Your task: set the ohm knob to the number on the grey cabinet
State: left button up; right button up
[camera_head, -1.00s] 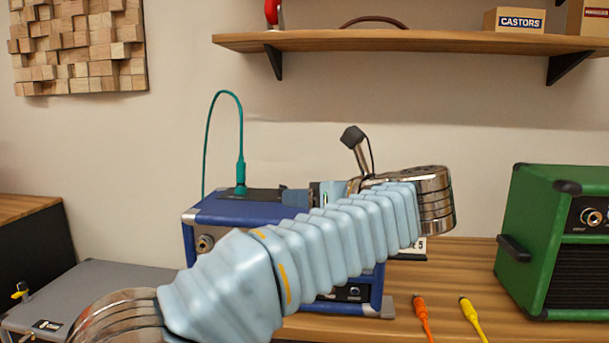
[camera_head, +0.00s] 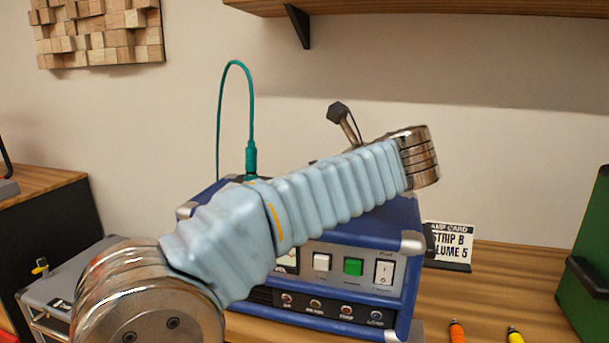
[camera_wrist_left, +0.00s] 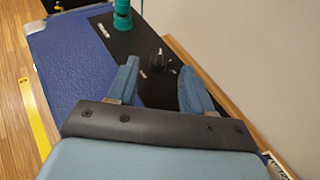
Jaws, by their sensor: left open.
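A blue amp (camera_head: 405,215) stands on the wooden bench, mostly behind my left arm in the head view. In the left wrist view its blue top (camera_wrist_left: 85,65) carries a black panel (camera_wrist_left: 95,22) with a small black knob (camera_wrist_left: 157,62). White marks by the knob are too small to read. My left gripper (camera_wrist_left: 158,72) is open, its two blue fingers on either side of the knob in that view; contact cannot be told. My arm hides this gripper in the head view. A grey cabinet (camera_head: 85,270) stands at the lower left; I cannot read a number on it.
A teal plug and cable (camera_head: 251,158) rise from the amp's top, near the knob. A card (camera_head: 452,243) reading "STRIP B" and "VOLUME 5" stands right of the amp. Orange (camera_head: 456,331) and yellow (camera_head: 514,335) plugs lie at the front. A green amp (camera_head: 590,260) stands far right.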

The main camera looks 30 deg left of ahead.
pick_arm(q)
jog(key=shift+x, duration=2.15)
grip_shut()
